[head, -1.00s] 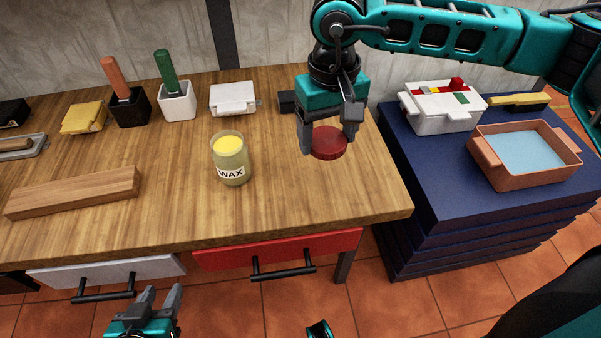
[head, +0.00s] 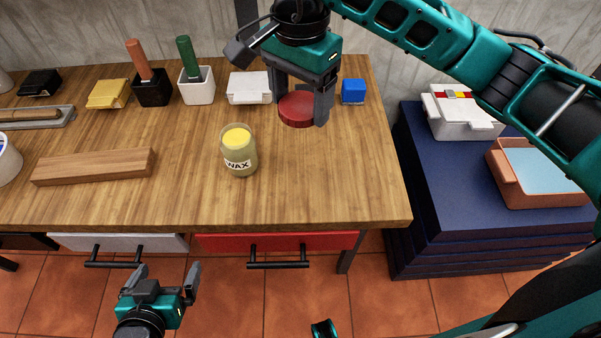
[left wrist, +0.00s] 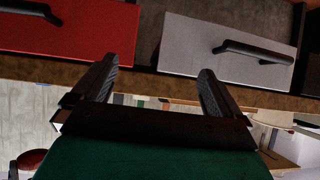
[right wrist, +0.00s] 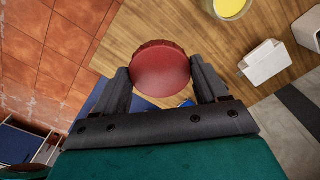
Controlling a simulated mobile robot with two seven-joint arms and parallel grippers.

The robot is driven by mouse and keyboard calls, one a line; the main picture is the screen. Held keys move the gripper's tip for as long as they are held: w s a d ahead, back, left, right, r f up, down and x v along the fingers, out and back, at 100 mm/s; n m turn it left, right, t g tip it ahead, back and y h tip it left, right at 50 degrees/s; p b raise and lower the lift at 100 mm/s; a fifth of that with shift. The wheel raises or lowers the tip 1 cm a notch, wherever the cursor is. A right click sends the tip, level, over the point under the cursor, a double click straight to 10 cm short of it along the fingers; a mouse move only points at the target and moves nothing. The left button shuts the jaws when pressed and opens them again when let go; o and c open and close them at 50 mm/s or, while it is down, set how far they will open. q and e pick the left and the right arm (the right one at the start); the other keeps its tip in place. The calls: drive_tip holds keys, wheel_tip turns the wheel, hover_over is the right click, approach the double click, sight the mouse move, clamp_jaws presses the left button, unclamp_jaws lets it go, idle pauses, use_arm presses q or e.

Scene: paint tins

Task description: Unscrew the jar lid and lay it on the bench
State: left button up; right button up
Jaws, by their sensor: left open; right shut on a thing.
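The wax jar (head: 239,158) stands upright and uncovered on the bench (head: 200,200), with yellow wax showing at its top. It also shows at the upper right of the right wrist view (right wrist: 230,8). My right gripper (head: 302,108) is shut on the round red lid (head: 297,110), to the right of the jar and apart from it. In the right wrist view the lid (right wrist: 160,68) sits between the fingertips. Whether the lid touches the bench is hard to tell. My left gripper (head: 166,275) is open and empty in front of the bench, below the drawers.
A wooden block (head: 93,167) lies left of the jar. A white box (head: 249,88), a blue cube (head: 353,91) and two brush holders (head: 197,88) stand along the back. The bench's front right is clear.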

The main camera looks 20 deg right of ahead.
sight(301, 181)
wheel_tip(301, 181, down, 19)
drive_tip(key=shift+r+b, duration=0.15)
drive_tip(key=shift+b, duration=0.55)
drive_tip(key=shift+f, duration=0.3)
use_arm(q)
drive_tip(key=shift+w+d+f, duration=0.2)
drive_tip(key=shift+w+d, duration=0.05)
drive_tip(key=shift+d, duration=0.15)
use_arm(e)
drive_tip(key=shift+f, duration=0.15)
use_arm(q)
drive_tip(key=shift+f, duration=0.2)
use_arm(e)
drive_tip(key=o, duration=1.2)
drive_tip(key=shift+c, duration=0.2)
drive_tip(key=shift+r, duration=0.5)
use_arm(q)
drive_tip(key=shift+s+a+r+p, duration=0.15)
drive_tip(key=shift+a+r+p, duration=0.05)
drive_tip(key=shift+p, duration=0.2)
use_arm(e)
wheel_tip(301, 181, up, 11)
drive_tip(key=shift+r, duration=0.2)
